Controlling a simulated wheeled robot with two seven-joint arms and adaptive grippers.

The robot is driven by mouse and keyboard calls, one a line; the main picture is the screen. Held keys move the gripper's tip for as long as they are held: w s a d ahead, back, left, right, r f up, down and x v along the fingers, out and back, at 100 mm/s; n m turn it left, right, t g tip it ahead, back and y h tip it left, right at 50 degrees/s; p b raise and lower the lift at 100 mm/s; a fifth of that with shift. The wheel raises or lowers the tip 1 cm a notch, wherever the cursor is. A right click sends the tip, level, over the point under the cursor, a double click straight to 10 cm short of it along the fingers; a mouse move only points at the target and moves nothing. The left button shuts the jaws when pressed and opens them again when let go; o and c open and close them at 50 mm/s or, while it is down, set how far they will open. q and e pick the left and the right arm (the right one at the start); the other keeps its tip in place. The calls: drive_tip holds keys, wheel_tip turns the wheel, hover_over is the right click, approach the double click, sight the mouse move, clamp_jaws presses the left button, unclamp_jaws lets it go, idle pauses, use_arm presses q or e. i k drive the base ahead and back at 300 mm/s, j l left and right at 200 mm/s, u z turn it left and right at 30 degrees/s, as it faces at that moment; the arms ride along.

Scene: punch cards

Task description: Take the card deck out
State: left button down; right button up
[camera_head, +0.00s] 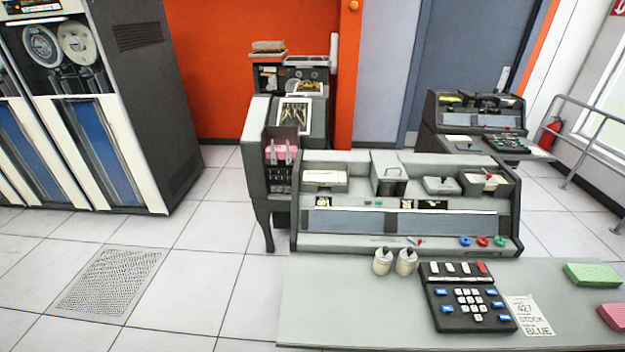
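A grey card machine (402,243) stands behind the desk. At its left end an upright dark slot holds a pink card deck (281,150), with two grey upright prongs in front of it. Pale stacks that look like cards sit in the top trays, one at the left (325,177) and one at the right (484,179). On the desk's right side lie a green card deck (594,274) and a pink card deck (613,316), the pink one cut by the picture edge. Neither of my grippers is in view.
The grey desk (350,315) holds a black keypad (467,300), a handwritten note (530,314) and two small cream jars (394,262). Tape cabinets (95,110) stand at the left. Another machine (475,115) and a railing (590,145) are at the right. The left floor is open, with a grate (110,282).

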sight(322, 178)
drive_tip(key=l+z, duration=0.2)
drive_tip(key=l, duration=0.25)
drive_tip(key=i+l+z, duration=0.2)
drive_tip(key=l, duration=0.25)
drive_tip(key=i+l+z, duration=0.2)
drive_tip(key=l, duration=0.25)
drive_tip(key=k, duration=0.1)
